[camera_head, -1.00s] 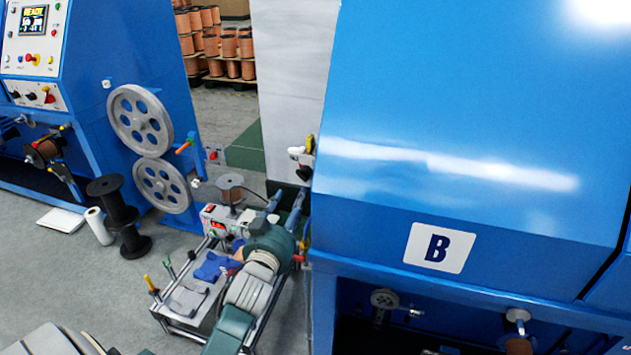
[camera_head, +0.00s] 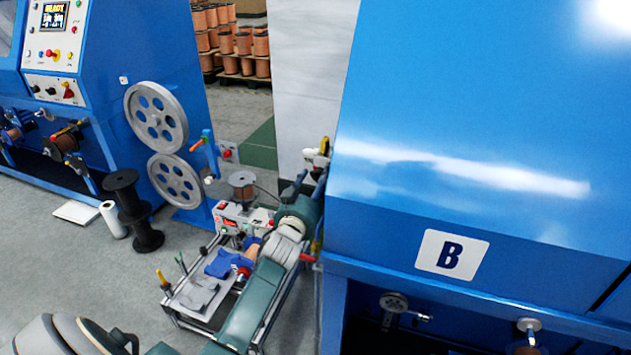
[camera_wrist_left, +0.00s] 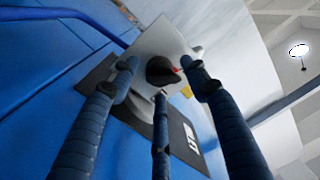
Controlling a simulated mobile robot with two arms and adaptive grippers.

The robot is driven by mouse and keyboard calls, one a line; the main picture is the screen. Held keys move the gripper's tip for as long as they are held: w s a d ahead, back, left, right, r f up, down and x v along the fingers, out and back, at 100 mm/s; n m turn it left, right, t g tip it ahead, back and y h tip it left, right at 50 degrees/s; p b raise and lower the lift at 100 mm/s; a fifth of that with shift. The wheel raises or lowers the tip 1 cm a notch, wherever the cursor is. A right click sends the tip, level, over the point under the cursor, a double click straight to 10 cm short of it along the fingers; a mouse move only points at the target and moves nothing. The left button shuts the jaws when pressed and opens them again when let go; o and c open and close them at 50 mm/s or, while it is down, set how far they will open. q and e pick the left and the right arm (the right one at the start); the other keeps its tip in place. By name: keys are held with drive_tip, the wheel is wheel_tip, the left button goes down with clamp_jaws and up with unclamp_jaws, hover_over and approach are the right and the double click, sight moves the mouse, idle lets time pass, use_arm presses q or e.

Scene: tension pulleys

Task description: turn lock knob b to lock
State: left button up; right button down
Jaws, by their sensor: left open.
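A black knob (camera_wrist_left: 161,70) with a red mark sits on a pale metal plate (camera_wrist_left: 150,42) on a blue machine side in the left wrist view. In the head view, the pale fitting (camera_head: 319,155) at the left side of the machine labelled B (camera_head: 452,255) appears to be that spot; the knob itself is hard to make out there. My left gripper (camera_head: 307,186) is open just below the fitting. In the left wrist view, its three dark ribbed fingers (camera_wrist_left: 161,90) spread around the knob, with no clear grip on it. My right gripper is not in view.
A cart (camera_head: 190,318) with gloves and tools stands beside my left arm. Two grey spoked wheels (camera_head: 156,118) are mounted on another blue machine (camera_head: 110,60). Black spools (camera_head: 148,240) and a white roll (camera_head: 113,220) stand on the floor at left.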

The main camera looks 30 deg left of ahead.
use_arm(q)
drive_tip(key=c, duration=1.2)
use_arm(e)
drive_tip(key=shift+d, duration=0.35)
use_arm(q)
drive_tip(key=shift+o, duration=0.2)
drive_tip(key=shift+m, duration=0.4)
drive_tip(key=m, duration=0.4)
drive_tip(key=shift+m+b, duration=0.3)
drive_tip(key=shift+b, duration=0.05)
drive_tip(key=m, duration=0.3)
drive_tip(key=shift+m+t+b, duration=0.3)
drive_tip(key=shift+m, duration=0.1)
drive_tip(key=m, duration=0.4)
drive_tip(key=shift+m, duration=0.4)
drive_tip(key=shift+f+m+t+h+b, duration=0.1)
drive_tip(key=shift+m+t+h+b, duration=0.35)
drive_tip(key=shift+m, duration=1.85)
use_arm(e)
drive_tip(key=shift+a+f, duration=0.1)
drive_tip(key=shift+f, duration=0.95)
use_arm(q)
drive_tip(key=o, duration=1.2)
drive_tip(key=shift+d, duration=0.1)
drive_tip(key=shift+c, duration=0.2)
